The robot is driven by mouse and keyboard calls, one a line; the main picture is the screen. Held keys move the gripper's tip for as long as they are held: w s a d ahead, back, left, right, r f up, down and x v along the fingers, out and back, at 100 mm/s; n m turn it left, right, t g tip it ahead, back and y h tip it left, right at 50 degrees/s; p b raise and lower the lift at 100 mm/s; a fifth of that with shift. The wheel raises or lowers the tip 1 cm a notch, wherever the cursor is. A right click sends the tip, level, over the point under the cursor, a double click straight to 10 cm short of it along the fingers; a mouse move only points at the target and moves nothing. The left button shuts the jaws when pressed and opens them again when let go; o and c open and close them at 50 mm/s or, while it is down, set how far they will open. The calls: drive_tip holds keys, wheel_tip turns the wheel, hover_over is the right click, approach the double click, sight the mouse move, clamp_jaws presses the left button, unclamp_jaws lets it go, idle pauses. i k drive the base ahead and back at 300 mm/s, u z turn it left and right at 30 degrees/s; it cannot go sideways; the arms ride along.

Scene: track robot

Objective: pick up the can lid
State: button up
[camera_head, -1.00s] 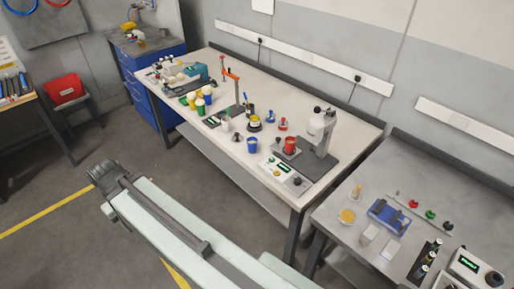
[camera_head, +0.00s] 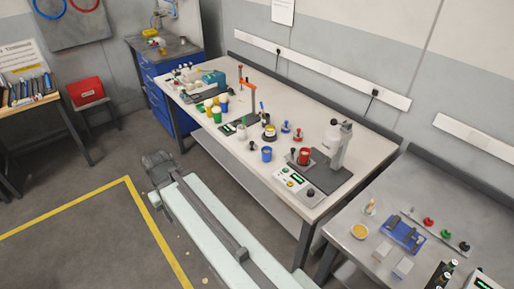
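I cannot pick out the can lid with certainty. A small round yellowish piece (camera_head: 359,231) lies on the grey bench at lower right; at this size I cannot tell whether it is a lid. On the long pale bench stand a red cup (camera_head: 304,156), a blue cup (camera_head: 267,154) and several small containers with yellow, green and white parts (camera_head: 216,114). My pale arm reaches up from the bottom edge in front of this bench, with a dark joint at its far end. No gripper fingers can be made out.
The long pale bench (camera_head: 310,113) runs across the middle, with a press stand (camera_head: 340,148) at its right end. The grey bench (camera_head: 400,200) adjoins at right. A blue drawer cabinet (camera_head: 155,97) and red box (camera_head: 85,92) stand behind left. The yellow-lined floor at left is clear.

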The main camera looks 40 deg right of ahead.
sight(252, 147)
drive_tip(key=z, duration=0.05)
drive_tip(key=i, duration=1.5)
